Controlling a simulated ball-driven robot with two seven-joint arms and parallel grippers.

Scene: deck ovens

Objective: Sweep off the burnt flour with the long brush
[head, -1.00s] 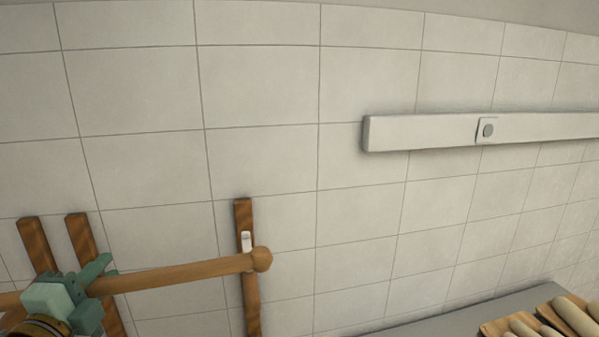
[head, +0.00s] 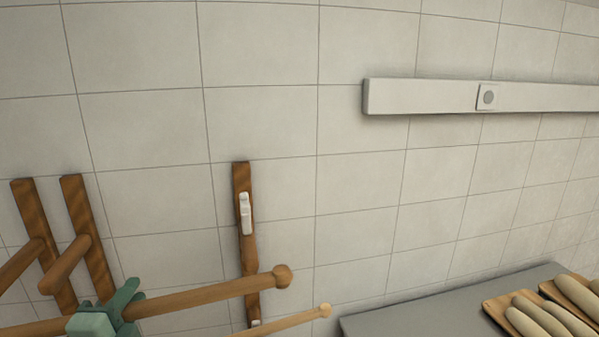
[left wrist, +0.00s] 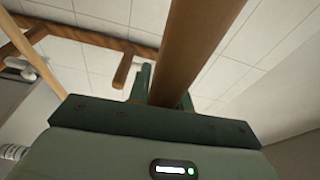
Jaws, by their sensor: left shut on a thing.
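My left gripper (head: 118,310) is at the lower left of the head view, shut around a long wooden handle (head: 215,293). The handle runs nearly level and ends in a round knob in front of the wooden wall strip. In the left wrist view the handle (left wrist: 200,45) rises from between the fingers of my left gripper (left wrist: 158,95). A brush head does not show in either view. No burnt flour is in view. My right gripper is not in view.
A wooden strip (head: 242,185) with white clips is on the tiled wall. Wooden pegs (head: 65,265) jut out at the left. A second thin rod (head: 290,319) lies below the handle. A grey counter (head: 420,312) with boards of pale loaves (head: 540,318) is at lower right.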

